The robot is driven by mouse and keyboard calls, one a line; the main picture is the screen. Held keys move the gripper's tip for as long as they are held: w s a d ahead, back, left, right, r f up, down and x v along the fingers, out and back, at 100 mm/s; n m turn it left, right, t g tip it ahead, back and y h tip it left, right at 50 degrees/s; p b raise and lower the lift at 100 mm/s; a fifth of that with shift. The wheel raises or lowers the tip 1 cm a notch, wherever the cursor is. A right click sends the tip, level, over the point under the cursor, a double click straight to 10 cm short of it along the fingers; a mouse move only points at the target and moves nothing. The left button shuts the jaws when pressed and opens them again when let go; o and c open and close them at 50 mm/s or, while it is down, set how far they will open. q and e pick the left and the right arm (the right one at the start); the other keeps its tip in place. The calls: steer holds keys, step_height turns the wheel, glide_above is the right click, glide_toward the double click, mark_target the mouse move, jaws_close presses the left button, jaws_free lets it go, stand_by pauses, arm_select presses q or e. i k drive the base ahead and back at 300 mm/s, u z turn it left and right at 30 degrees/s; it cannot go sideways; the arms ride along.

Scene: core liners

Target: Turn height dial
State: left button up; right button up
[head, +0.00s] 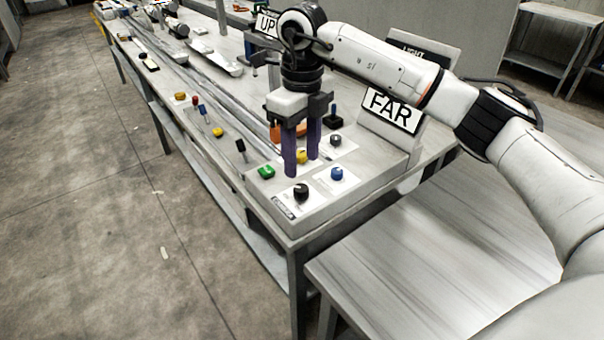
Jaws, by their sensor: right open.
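A control panel (314,209) sits at the near end of the long bench. It carries a black dial (302,192) at the front, a blue dial (337,173), a yellow knob (302,157), a dark dial (336,140) and a green button (266,172). The labels beside the dials are too small to read, so I cannot tell which is the height dial. My right gripper (302,168) points down over the panel, its purple fingers open, close to the yellow knob and partly in front of it. My left gripper is not in view.
A sign reading FAR (391,110) stands behind the panel. A sign reading UP (266,25) is farther back. Levers and a yellow button (217,132) lie along the bench's left side. A lower grey table (400,260) stands at the near right.

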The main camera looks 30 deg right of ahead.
mark_target(335, 138)
steer(key=k, duration=1)
